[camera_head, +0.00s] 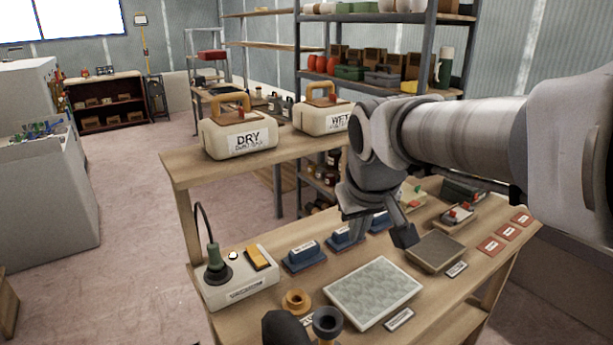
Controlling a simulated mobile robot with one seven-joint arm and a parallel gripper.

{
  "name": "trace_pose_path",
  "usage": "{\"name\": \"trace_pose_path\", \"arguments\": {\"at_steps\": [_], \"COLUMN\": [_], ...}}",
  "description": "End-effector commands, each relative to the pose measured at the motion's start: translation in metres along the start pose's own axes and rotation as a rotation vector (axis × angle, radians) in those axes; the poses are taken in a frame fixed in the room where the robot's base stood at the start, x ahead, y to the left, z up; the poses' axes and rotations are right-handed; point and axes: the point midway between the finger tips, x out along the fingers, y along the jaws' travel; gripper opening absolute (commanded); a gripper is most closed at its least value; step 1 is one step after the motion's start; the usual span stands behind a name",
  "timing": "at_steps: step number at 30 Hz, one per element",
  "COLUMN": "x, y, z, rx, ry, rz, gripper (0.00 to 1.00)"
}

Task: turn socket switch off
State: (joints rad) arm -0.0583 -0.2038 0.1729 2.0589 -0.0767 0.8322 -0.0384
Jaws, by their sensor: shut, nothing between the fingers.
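A cream socket box (240,284) stands at the front left corner of the workbench. A black and green plug (216,263) with a dark cable sits upright on its left part. A white round button or light (233,256) is beside the plug. An orange rocker switch (258,258) is on the box's right part; I cannot tell which way it is set. My gripper (378,238) is above the bench, to the right of the box and well apart from it. It is shut and empty, pointing down over the blue blocks and partly hiding them.
Blue blocks (303,255) stand between the box and my gripper. A pale textured panel (372,291), an orange ring (296,302) and a dark funnel-like part (327,322) are at the front. Boxes marked DRY (238,135) and WET (322,118) stand on the raised shelf behind.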

Motion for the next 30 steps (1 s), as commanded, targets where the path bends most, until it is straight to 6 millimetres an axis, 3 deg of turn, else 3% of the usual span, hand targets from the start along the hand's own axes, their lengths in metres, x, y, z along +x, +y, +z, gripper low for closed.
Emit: {"name": "trace_pose_path", "arguments": {"at_steps": [6, 15, 22, 30], "x": [0.044, 0.113, 0.157, 0.173], "y": [-0.036, -0.097, -0.135, -0.150], "z": [-0.063, -0.131, -0.160, -0.169], "rx": [-0.110, -0.222, -0.261, -0.273], "ry": [-0.002, 0.010, 0.023, 0.029], "rz": [-0.059, -0.168, -0.241, -0.269], "gripper": [0.00, 0.00, 0.00, 0.00]}}
